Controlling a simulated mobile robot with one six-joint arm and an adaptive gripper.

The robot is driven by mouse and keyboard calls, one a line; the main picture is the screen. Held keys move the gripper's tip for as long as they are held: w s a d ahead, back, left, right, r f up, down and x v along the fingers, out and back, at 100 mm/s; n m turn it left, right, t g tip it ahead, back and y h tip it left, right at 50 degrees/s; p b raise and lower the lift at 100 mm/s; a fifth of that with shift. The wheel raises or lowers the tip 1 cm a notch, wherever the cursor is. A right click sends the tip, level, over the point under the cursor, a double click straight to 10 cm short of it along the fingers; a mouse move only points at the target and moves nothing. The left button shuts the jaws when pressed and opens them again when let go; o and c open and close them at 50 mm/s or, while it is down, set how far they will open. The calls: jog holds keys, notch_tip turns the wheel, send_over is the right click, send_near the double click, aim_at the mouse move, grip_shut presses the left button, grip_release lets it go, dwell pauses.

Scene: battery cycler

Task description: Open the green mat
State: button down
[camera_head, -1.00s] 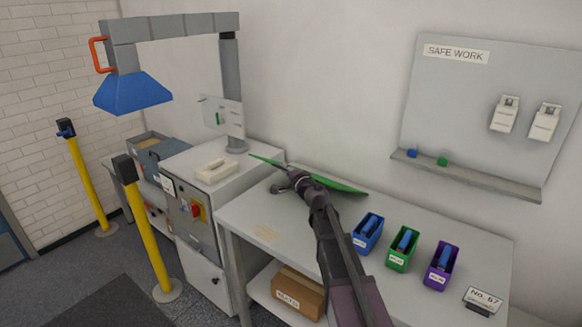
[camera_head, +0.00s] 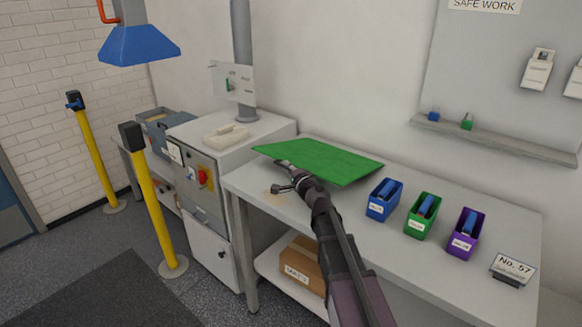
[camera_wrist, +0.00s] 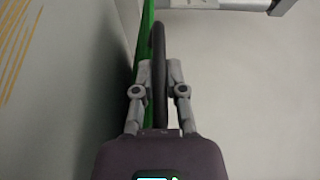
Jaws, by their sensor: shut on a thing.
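The green mat (camera_head: 318,160) shows its broad green face at the back left of the bench. It looks tilted, with its near left side by my gripper. In the wrist view the mat (camera_wrist: 147,30) is a narrow green strip seen nearly edge-on. My gripper (camera_head: 285,171) is at the mat's near left edge. In the wrist view my gripper (camera_wrist: 159,82) is shut on a dark bar along the mat's edge. The exact contact is hidden in the head view by my own wrist.
Blue (camera_head: 384,200), green (camera_head: 422,216) and purple (camera_head: 462,234) bins stand on the bench (camera_head: 400,262), right of my arm. A number sign (camera_head: 512,268) is at the right end. A grey cabinet (camera_head: 205,205) adjoins the left. A cardboard box (camera_head: 302,262) sits on the lower shelf.

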jog(key=shift+s+a+f+b, duration=0.15)
jog(key=shift+f+b, duration=0.45)
jog(key=shift+f, duration=0.15)
jog(key=shift+s+a+f+b, duration=0.15)
jog(key=shift+a+f+b, duration=0.05)
jog(key=shift+f+b, duration=0.45)
jog(key=shift+s+a+f+b, duration=0.15)
jog(key=shift+f+b, duration=0.35)
jog(key=shift+f, duration=0.3)
jog(key=c, duration=1)
grip_release()
jog(key=shift+o, duration=0.2)
jog(key=shift+s+d, duration=0.2)
jog(key=shift+s, duration=0.2)
jog(key=shift+v, duration=3.35)
jog(key=shift+a, duration=0.15)
